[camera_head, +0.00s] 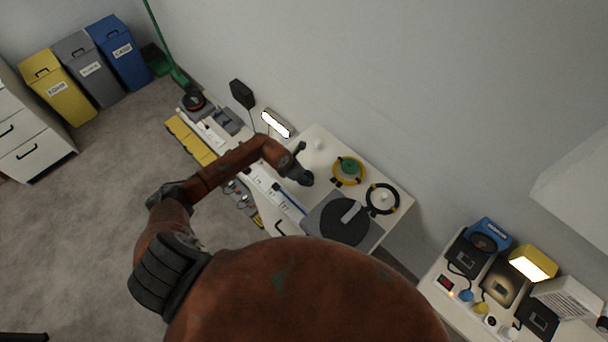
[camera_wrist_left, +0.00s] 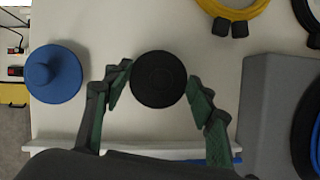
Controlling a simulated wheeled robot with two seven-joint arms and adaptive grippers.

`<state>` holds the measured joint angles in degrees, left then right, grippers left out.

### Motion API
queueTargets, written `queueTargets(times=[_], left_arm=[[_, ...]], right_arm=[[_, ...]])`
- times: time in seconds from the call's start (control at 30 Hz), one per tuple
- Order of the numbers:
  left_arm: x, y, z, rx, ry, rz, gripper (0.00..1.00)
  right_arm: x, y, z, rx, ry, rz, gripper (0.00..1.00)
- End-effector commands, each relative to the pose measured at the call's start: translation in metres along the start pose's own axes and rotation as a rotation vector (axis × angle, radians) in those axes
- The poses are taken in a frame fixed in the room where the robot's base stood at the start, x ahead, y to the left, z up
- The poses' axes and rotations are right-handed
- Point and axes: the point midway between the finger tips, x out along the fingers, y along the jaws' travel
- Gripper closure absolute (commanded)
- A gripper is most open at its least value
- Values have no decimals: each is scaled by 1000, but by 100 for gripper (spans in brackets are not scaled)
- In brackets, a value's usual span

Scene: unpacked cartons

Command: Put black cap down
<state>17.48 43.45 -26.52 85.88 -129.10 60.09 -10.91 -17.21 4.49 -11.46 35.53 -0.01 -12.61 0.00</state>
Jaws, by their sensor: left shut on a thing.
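The black cap (camera_wrist_left: 158,80) is a round, dark disc with a ribbed rim in the left wrist view. My left gripper (camera_wrist_left: 157,88) is shut on it, with one green-padded finger at each side. In the head view my left gripper (camera_head: 299,170) is over the white table, beside the grey box with the black disc. I cannot tell whether the cap touches the tabletop. The cap is not clear in the head view. My right gripper is not in view.
A blue knobbed lid (camera_wrist_left: 55,75) stands left of the cap. A yellow ring (camera_head: 348,171), a black ring (camera_head: 382,198) and a grey box with a black disc (camera_head: 345,221) stand to the right. Bare white table (camera_wrist_left: 150,25) lies beyond the cap.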

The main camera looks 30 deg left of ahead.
Motion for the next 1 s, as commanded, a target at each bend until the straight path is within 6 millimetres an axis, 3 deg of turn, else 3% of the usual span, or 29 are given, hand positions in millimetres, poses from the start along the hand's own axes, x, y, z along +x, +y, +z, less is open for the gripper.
queueTargets(times=[0.13, 0.17, 0.4, 0.77, 1.0], left_arm=[[0, 0, 0, 0, 0, 0, 63], [0, 0, 0, 0, 0, 0, 48], [0, 0, 0, 0, 0, 0, 31], [-4, 0, 0, 0, -1, 1, 30], [-43, 2, 1, 3, -2, 3, 30]], right_arm=[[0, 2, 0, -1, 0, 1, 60], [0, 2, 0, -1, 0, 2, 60], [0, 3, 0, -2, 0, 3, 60], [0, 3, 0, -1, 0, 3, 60], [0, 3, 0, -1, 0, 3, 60]])
